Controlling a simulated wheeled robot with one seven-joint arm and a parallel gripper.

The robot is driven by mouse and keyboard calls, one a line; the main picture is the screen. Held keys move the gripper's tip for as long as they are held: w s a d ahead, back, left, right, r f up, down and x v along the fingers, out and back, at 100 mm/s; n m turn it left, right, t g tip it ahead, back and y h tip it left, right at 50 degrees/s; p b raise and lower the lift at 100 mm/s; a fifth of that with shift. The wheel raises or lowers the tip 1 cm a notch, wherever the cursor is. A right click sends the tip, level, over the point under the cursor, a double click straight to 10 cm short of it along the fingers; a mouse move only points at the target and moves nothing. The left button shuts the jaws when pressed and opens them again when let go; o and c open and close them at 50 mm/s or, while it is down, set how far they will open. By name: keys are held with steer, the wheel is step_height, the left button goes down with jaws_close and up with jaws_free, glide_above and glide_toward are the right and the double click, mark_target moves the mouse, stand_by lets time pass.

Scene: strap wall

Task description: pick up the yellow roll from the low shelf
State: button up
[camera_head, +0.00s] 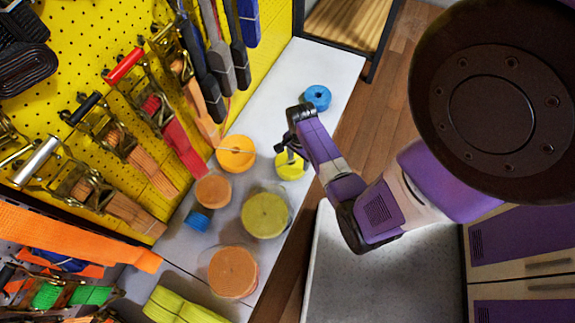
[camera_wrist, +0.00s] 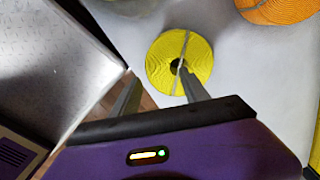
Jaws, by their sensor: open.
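The yellow roll (camera_head: 290,166) lies on the low white shelf (camera_head: 335,68), partly hidden behind my gripper in the head view. In the wrist view the yellow roll (camera_wrist: 170,52) shows as a bright yellow coil with a dark centre and a pale band across it. My gripper (camera_head: 289,151) is over the roll. In the wrist view my gripper (camera_wrist: 158,88) has its two fingers apart with nothing held. The right fingertip overlaps the roll's lower part in the picture, and the left one lies left of it. I cannot tell whether they touch it.
An orange roll (camera_head: 236,152) lies close by on the left, also in the wrist view (camera_wrist: 268,8). A blue roll (camera_head: 317,97) lies farther back. A larger yellow-green roll (camera_head: 265,215) stands nearer. A yellow pegboard (camera_head: 75,75) with hanging straps borders the shelf.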

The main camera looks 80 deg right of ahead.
mark_target(298, 167)
step_height(298, 167, down, 6)
steer(key=shift+f+b, duration=0.15)
steer(key=shift+b, duration=0.95)
steer(key=shift+s, duration=0.1)
jaws_close()
